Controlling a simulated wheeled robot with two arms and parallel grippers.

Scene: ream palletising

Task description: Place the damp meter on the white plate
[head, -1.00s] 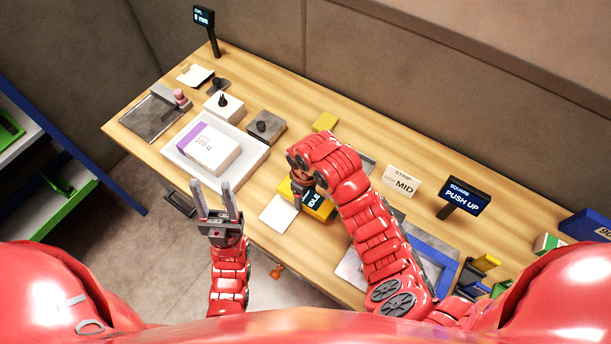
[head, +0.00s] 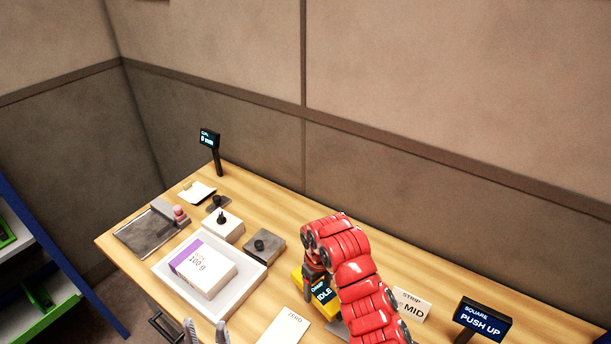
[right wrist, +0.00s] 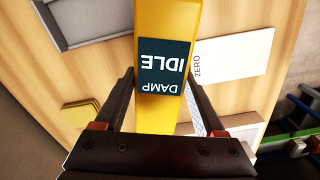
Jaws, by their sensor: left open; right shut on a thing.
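The damp meter (head: 322,292) is a yellow block with a dark screen reading DAMP IDLE. In the right wrist view the damp meter (right wrist: 160,22) runs up between the fingers. My right gripper (head: 314,270) is shut on it; I cannot tell whether the meter touches the table. The white plate (head: 284,327), marked ZERO, lies flat just left of and nearer than the meter; the white plate (right wrist: 235,55) is to the right in the wrist view, with nothing seen on it. My left gripper (head: 206,328) is open and empty at the bottom edge, mostly cut off.
A white tray (head: 257,287) holds a ream (head: 203,267) marked 100 g. A grey block (head: 265,246) and a white block (head: 222,228) stand behind it. The STRIP MID card (head: 412,307) and PUSH UP sign (head: 482,320) stand to the right. A yellow pad (right wrist: 80,114) shows in the wrist view.

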